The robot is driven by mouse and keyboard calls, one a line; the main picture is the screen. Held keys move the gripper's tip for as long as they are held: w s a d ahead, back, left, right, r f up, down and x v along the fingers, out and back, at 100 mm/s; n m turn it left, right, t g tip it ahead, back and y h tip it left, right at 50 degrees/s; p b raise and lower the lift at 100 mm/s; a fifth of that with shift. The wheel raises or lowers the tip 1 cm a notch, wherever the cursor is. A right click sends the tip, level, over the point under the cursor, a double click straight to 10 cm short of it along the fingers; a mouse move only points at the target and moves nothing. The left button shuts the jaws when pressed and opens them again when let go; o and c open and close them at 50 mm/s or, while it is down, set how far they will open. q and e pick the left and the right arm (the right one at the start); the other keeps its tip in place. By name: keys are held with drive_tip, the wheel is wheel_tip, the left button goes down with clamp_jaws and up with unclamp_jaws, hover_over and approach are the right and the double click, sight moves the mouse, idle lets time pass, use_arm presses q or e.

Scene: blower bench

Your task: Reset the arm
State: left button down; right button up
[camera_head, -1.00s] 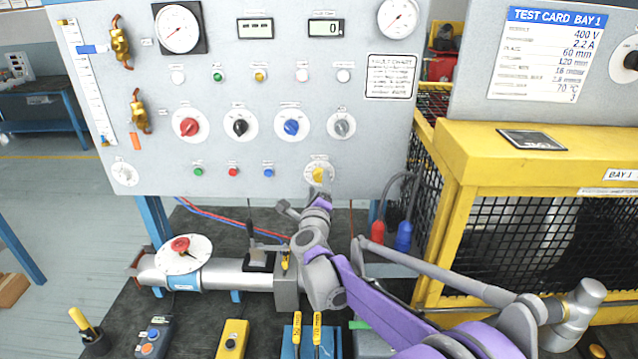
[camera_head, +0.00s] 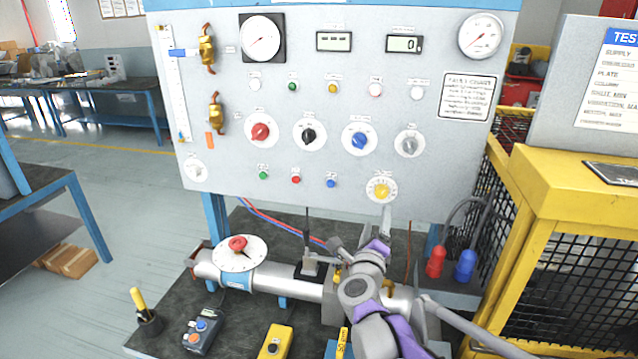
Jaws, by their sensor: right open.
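My right gripper (camera_head: 362,228) is in front of the bench, just below the grey control panel (camera_head: 225,120). Its fingers are spread and nothing shows between them. One fingertip points up towards the yellow knob (camera_head: 381,190) at the panel's lower edge, with a small gap in the picture. The purple and grey right arm comes in from the bottom right and hides part of the silver pipe (camera_head: 290,283). My left gripper is not in view.
The red knob on a white disc (camera_head: 238,245) tops the pipe. A yellow-framed cage (camera_head: 560,180) stands at right, beside red (camera_head: 436,262) and blue (camera_head: 465,266) plugs. A yellow-handled tool in a cup (camera_head: 140,300) and pendants (camera_head: 203,330) lie in front.

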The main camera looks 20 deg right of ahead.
drive_tip(key=s+a+f+n+g+y, duration=0.1)
drive_tip(key=s+a+f+n+y, duration=0.4)
drive_tip(key=a+n, duration=0.4)
drive_tip(key=s+a+f+n+g+y, duration=0.1)
drive_tip(key=s+a+f+n+y, duration=0.1)
drive_tip(key=s+a+n+y, duration=0.75)
drive_tip(key=s+d+f+n+g+h, duration=0.3)
drive_tip(key=s+f+n+g, duration=0.4)
drive_tip(key=s+f+n, duration=0.6)
drive_tip(key=shift+s+d+f+g+h, duration=0.2)
drive_tip(key=shift+s+f+g+h, duration=0.2)
drive_tip(key=shift+s+f+h, duration=0.4)
drive_tip(key=shift+s+r, duration=0.1)
drive_tip(key=shift+r, duration=0.15)
